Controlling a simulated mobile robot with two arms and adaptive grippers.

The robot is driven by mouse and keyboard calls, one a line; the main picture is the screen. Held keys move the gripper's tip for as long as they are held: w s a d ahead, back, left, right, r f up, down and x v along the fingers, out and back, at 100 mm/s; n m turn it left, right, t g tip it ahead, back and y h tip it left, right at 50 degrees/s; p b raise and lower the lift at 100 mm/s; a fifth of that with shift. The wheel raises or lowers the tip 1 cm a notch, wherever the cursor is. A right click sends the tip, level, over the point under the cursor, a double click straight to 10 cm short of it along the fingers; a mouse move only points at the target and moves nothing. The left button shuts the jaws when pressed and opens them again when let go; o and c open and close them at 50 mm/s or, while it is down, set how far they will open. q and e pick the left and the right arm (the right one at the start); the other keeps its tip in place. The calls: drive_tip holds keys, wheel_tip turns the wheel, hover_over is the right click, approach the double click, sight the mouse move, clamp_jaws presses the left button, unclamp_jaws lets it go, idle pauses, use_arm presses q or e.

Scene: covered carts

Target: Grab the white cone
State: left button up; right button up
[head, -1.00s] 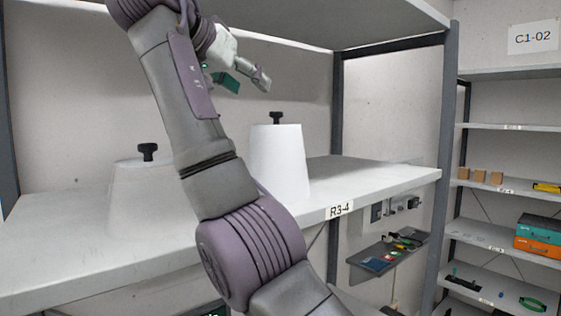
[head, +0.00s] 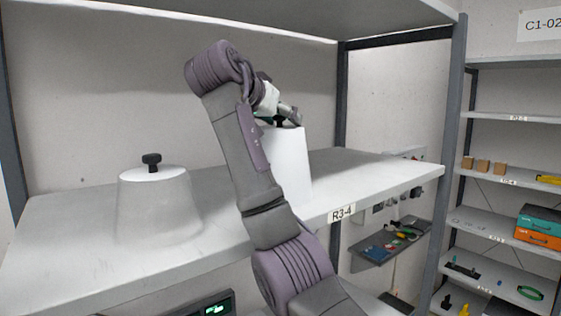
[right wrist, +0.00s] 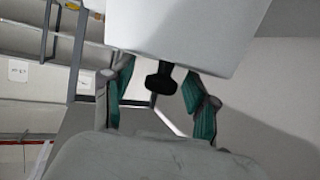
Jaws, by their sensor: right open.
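The white cone (head: 289,165), an opaque tapered cover with a black knob (head: 280,121) on top, stands upright on the shelf marked R3-4. My right arm hides its left side. My right gripper (head: 283,112) is at the knob, coming from above. In the right wrist view the cone (right wrist: 190,30) fills the top, and its black knob (right wrist: 161,80) sits between the two open teal-padded fingers (right wrist: 158,84). No grip on the knob shows. My left gripper is out of view.
The shelf board (head: 375,180) is bare right of the cone and between the covers. Another board (head: 240,14) runs above. A grey post (head: 452,150) stands at the right end. A rack (head: 510,185) with small boxes and tools stands farther right.

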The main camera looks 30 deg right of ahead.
drive_tip(key=shift+s+a+r, duration=0.1)
drive_tip(key=shift+s+a, duration=0.05)
drive_tip(key=shift+a, duration=0.15)
drive_tip(key=c, duration=0.4)
drive_tip(key=shift+d, duration=0.1)
clamp_jaws()
